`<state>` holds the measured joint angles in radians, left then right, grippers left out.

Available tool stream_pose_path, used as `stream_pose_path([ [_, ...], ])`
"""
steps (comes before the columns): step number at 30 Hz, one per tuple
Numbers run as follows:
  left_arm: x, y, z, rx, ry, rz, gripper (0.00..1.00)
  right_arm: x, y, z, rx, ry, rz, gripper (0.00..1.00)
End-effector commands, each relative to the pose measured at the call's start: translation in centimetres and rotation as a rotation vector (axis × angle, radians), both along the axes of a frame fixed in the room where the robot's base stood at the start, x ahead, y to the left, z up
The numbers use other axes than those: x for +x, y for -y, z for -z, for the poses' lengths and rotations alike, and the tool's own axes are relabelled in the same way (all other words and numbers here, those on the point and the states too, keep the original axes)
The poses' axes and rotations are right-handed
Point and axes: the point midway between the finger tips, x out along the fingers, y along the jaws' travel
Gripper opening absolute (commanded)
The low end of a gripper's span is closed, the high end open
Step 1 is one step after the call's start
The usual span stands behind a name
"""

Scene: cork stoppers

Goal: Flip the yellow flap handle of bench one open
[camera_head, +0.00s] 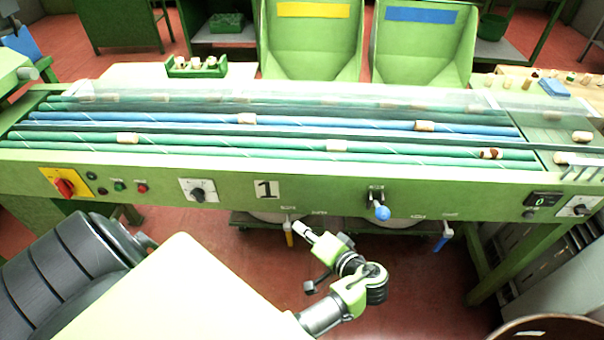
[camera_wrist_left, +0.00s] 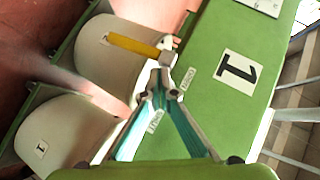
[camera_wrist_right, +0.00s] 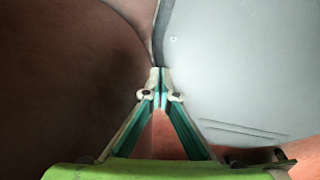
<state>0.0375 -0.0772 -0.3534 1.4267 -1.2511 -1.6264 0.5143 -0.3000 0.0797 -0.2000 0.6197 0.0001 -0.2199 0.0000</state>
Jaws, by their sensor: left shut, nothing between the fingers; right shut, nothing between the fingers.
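The yellow flap handle (camera_head: 289,237) hangs under the front edge of bench one (camera_head: 330,185), below and right of the number 1 plate (camera_head: 266,190). In the left wrist view the yellow handle (camera_wrist_left: 138,46) sticks out from a pale pivot beside a whitish bin. My left gripper (camera_head: 303,233) is shut and empty. Its fingertips (camera_wrist_left: 163,82) appear close to the pivot end of the handle; I cannot tell whether they touch. My right gripper (camera_wrist_right: 159,82) is shut and empty, seen only in the right wrist view.
A blue flap handle (camera_head: 443,238) hangs further right under the bench. A blue-knobbed lever (camera_head: 381,211) and a red switch (camera_head: 65,187) are on the front panel. A grey panel (camera_wrist_right: 245,70) and a dark brown surface (camera_wrist_right: 65,80) flank my right gripper.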

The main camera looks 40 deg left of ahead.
Motion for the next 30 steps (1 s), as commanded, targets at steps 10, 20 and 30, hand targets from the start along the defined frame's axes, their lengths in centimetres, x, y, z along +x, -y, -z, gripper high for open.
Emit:
stream_pose_path([
  [10,0.0,0.0,-3.1,-0.001,0.0,0.0,0.0,0.0,0.0,0.0,0.0,0.0,0.0,0.0],
  [20,0.0,0.1,-3.2,-0.001,-0.001,0.001,0.0,0.0,0.0,0.0,0.0,0.0,0.0,0.0],
  [30,0.0,0.2,-1.3,-0.019,-0.043,0.036,0.0,0.0,0.0,-0.1,0.0,0.0,0.0,0.0],
])
